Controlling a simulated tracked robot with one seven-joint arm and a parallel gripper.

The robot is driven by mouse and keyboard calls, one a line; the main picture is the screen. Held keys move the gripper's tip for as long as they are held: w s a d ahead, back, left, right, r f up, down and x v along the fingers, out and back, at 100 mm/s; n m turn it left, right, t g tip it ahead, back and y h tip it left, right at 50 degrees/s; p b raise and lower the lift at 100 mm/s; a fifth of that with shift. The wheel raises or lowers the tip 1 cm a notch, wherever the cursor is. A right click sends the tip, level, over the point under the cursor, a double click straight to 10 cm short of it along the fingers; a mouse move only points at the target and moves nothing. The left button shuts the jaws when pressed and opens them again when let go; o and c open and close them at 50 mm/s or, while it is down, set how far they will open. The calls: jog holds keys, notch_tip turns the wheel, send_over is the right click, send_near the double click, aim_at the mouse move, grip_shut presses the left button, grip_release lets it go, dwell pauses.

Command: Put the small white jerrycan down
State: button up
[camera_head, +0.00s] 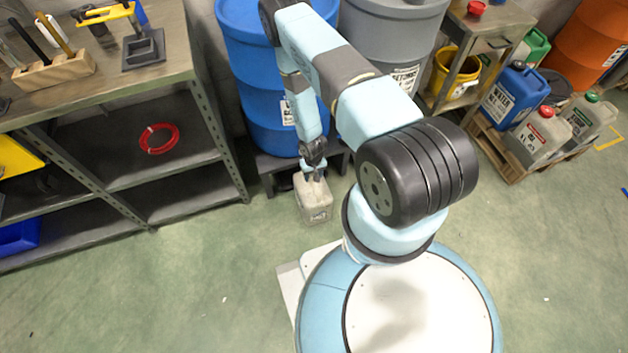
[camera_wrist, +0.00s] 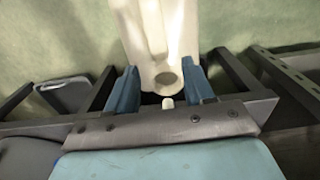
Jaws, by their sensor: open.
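The small white jerrycan (camera_head: 313,203) appears to stand upright on the green floor, just in front of the dark stand under the blue drum. Its top is partly hidden by my gripper (camera_head: 314,175), which is directly above it. In the wrist view the pale jerrycan (camera_wrist: 158,30) shows its handle and round mouth between the two blue fingers of my gripper (camera_wrist: 161,78). The fingers are open on either side of its top. Whether either finger touches it, I cannot tell.
A blue drum (camera_head: 255,75) and a grey drum (camera_head: 385,45) stand behind on dark stands. A metal shelf unit (camera_head: 195,110) is at the left. Several larger jerrycans sit on a wooden pallet (camera_head: 510,165) at the right. Floor (camera_head: 200,270) in front is clear.

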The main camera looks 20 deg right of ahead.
jog(key=shift+r, duration=2.2)
